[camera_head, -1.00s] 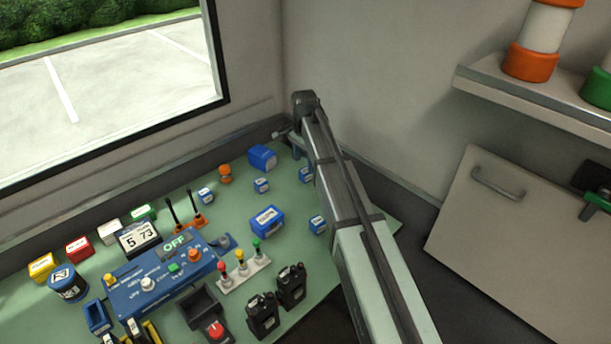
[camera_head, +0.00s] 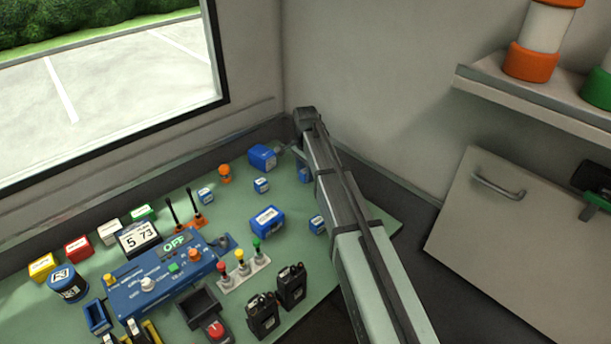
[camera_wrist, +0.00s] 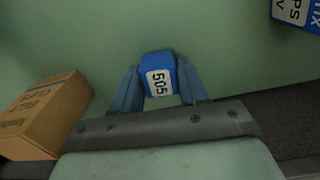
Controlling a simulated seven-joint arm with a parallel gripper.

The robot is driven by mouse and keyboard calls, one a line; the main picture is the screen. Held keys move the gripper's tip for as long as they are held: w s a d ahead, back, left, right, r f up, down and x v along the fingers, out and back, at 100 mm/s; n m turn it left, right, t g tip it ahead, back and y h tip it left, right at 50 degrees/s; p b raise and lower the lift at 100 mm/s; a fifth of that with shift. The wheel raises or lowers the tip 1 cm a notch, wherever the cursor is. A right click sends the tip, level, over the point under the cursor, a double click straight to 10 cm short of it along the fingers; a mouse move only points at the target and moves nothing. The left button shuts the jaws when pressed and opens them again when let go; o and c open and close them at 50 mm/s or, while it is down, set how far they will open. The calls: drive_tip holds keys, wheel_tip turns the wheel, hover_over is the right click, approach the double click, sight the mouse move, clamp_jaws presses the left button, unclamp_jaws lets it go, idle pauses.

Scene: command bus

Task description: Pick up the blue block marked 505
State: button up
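The blue block marked 505 (camera_wrist: 158,66) stands on the green tabletop in the wrist view, its white label facing my wrist. My gripper (camera_wrist: 157,72) is open, with one blue-grey finger on each side of the block and a narrow gap showing beside it. Contact is not visible. In the head view my arm hides most of the gripper, at the far right part of the table. A small blue block (camera_head: 304,175) shows there just beside my arm; its label cannot be read.
A brown cardboard box (camera_wrist: 45,112) lies left of my gripper in the wrist view. A larger blue box (camera_wrist: 298,12) is at the upper right. In the head view, several blue blocks, a control panel (camera_head: 160,277) and two radios (camera_head: 291,286) stand on the green table (camera_head: 235,190).

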drive_tip(key=c, duration=0.5)
